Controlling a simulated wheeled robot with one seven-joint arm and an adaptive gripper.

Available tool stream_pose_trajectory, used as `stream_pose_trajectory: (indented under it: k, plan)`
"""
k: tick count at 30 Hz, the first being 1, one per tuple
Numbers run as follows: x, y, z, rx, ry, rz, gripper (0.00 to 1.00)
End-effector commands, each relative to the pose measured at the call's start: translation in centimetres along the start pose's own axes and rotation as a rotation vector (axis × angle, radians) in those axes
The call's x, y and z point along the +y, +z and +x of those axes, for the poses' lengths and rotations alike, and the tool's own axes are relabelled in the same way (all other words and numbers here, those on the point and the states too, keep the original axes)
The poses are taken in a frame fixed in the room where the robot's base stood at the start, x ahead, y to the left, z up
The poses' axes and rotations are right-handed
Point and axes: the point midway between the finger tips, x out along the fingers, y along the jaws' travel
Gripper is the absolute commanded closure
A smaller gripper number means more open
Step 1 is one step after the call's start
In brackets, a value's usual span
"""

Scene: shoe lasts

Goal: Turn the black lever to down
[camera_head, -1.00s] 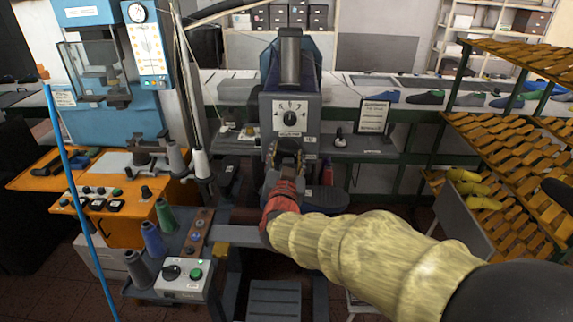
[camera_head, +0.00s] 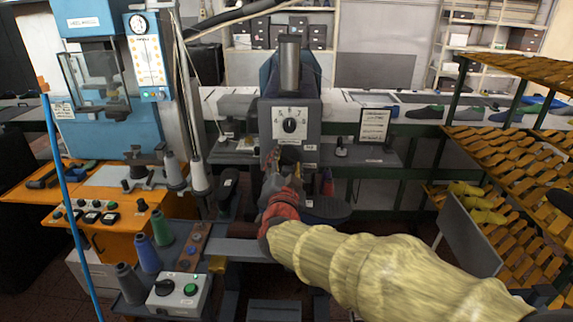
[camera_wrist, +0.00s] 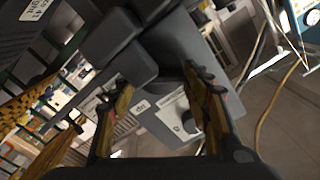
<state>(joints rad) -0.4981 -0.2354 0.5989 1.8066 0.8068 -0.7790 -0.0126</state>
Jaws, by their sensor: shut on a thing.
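My gripper (camera_head: 284,172) is in front of the grey machine (camera_head: 308,122), below its dial (camera_head: 289,125). The arm reaches in from the lower right and hides part of the machine. In the wrist view my gripper's two fingers (camera_wrist: 162,88) stand apart, with dark blocky parts (camera_wrist: 128,65) at and beyond their tips. My gripper is shut on a dark part, which I take to be the black lever; the contact itself is hard to make out. Its exact angle cannot be told. A black upright piece (camera_head: 228,190) with a white label shows left of my gripper.
A control box (camera_head: 180,296) with a green button and thread cones (camera_head: 161,228) stand at the lower left. A blue machine (camera_head: 97,125) is at the left, with a blue pole (camera_head: 68,190) before it. Racks of shoe lasts (camera_head: 515,150) fill the right.

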Motion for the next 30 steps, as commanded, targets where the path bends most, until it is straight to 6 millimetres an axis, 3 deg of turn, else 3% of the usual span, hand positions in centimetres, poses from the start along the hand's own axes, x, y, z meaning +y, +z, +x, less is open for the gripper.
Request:
stream_pose_trajectory:
  k: [5, 6, 15, 25, 30]
  plan:
    - [0.1, 0.1, 0.0, -0.003, 0.001, 0.000, 0.77]
    - [0.1, 0.1, 0.0, -0.003, 0.001, 0.000, 0.51]
    - [0.0, 0.1, 0.0, -0.001, 0.001, 0.000, 0.34]
    - [0.0, 0.0, -0.1, 0.000, 0.000, 0.000, 0.33]
    - [-0.1, 0.0, -1.8, 0.000, -0.003, 0.001, 0.33]
